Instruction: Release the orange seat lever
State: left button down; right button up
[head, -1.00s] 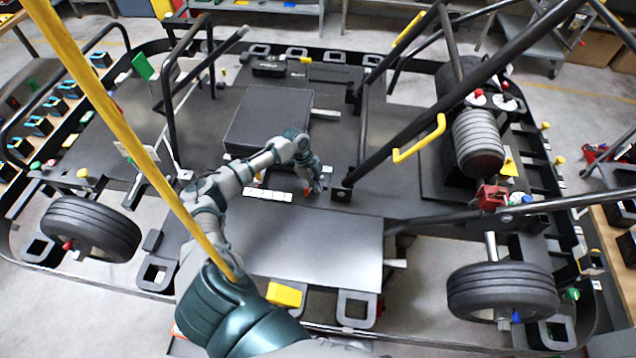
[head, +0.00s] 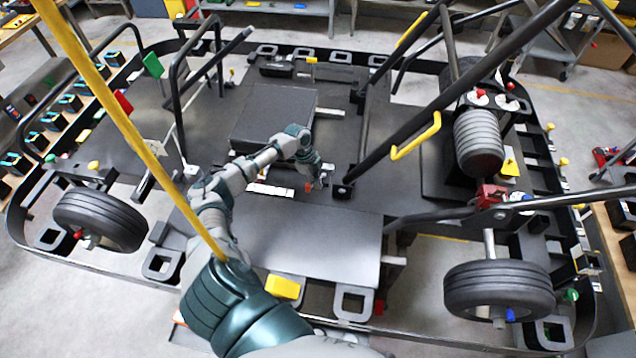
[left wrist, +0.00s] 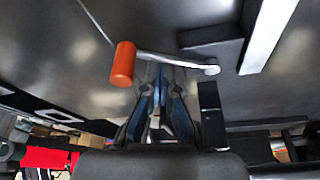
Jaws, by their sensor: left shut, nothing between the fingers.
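The orange seat lever shows in the left wrist view as an orange knob (left wrist: 123,64) on a thin silver rod (left wrist: 178,61). The rod runs right to a round pivot on a dark surface. My left gripper (left wrist: 162,73) is shut and empty, its fingertips right at the rod, just right of the knob. I cannot tell whether they touch it. In the head view my left gripper (head: 317,184) is low beside the dark seat block (head: 272,112), and only a speck of the orange knob (head: 308,187) shows. My right gripper is not in view.
A kart frame surrounds the arm. A black diagonal bar (head: 420,112) with a yellow handle (head: 417,137) stands right of the gripper. A long yellow pole (head: 120,115) crosses the left foreground. A flat grey panel (head: 315,240) lies in front, with wheels either side.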

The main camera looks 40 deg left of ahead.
pick_arm(q)
jog(key=shift+r, duration=0.1)
jog(key=shift+a+r, duration=0.25)
jog(key=shift+r, duration=0.1)
jog(key=v, duration=1.1)
jog(key=shift+d, duration=0.15)
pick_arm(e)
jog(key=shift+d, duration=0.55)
pick_arm(q)
jog(key=shift+a+f, duration=0.2)
jog(key=shift+a, duration=0.15)
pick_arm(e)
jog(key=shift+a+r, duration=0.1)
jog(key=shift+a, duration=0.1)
pick_arm(q)
jog(key=shift+d, duration=0.15)
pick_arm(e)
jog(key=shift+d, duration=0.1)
